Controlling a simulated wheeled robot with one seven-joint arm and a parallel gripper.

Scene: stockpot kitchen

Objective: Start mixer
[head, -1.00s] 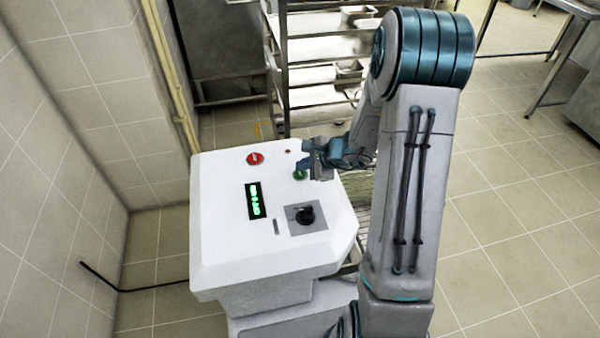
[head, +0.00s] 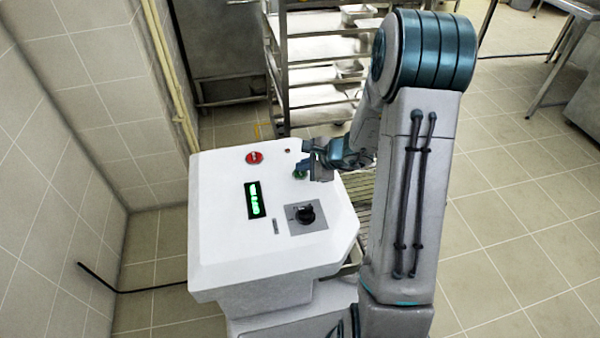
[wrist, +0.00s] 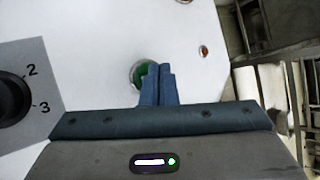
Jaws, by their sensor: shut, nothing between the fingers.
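The mixer's white control panel (head: 222,232) stands in front of me with a red button (head: 254,158), a green button (head: 300,175), a lit green display (head: 254,200) and a black dial (head: 306,215). My gripper (head: 303,169) is shut and empty, at the green button. In the wrist view, my gripper's blue fingertips (wrist: 158,72) overlap the right part of the green button (wrist: 139,72) in its metal ring. I cannot tell whether they touch it. The dial (wrist: 10,98) shows there beside the numbers 2 and 3. The display's text is too small to read.
A small red light (wrist: 204,51) sits on the panel near the green button. A metal rack (head: 320,80) with trays stands behind the panel. A tiled wall (head: 60,180) is on the left. Open tiled floor (head: 510,230) lies to the right.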

